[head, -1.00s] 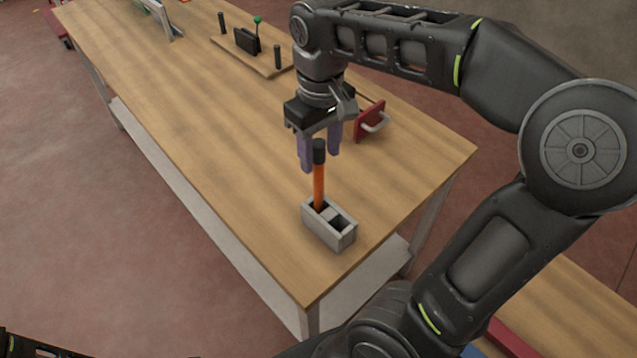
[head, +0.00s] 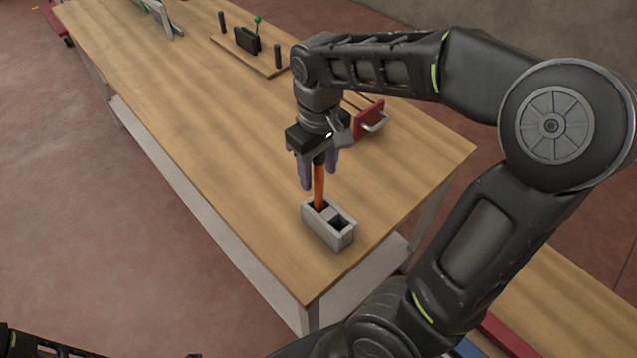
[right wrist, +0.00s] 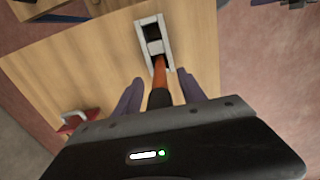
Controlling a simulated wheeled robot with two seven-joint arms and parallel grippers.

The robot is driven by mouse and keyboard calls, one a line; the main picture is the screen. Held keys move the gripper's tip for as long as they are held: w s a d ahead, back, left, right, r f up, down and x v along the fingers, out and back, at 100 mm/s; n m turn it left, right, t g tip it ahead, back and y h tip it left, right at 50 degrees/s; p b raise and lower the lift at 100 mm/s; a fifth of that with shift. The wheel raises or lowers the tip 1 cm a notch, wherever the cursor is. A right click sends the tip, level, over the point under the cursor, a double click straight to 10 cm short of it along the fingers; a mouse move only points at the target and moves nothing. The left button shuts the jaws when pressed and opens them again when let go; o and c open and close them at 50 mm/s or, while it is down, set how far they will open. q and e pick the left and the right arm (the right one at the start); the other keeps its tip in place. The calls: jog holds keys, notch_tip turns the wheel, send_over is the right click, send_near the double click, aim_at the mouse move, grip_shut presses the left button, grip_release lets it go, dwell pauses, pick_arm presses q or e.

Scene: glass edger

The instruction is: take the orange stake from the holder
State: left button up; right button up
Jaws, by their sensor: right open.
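The orange stake (head: 319,187) stands upright in one opening of the grey block-shaped holder (head: 329,231), near the table's near end. The holder's other opening is empty. My right gripper (head: 318,179) is open, pointing down, with its purple fingers on either side of the stake's upper part. The stake's dark top is partly hidden by the gripper. In the right wrist view the stake (right wrist: 159,80) runs between the two fingers (right wrist: 160,90) down to the holder (right wrist: 166,40). A dark piece of my left arm shows at the bottom left of the head view; its gripper is not seen.
A red block with a grey handle (head: 369,120) stands on the wooden table (head: 230,150) just behind my right gripper. A board with black posts and a green-topped lever (head: 250,45) lies farther back. The table left of the holder is clear.

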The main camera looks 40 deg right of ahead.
grip_shut()
dwell(0.4)
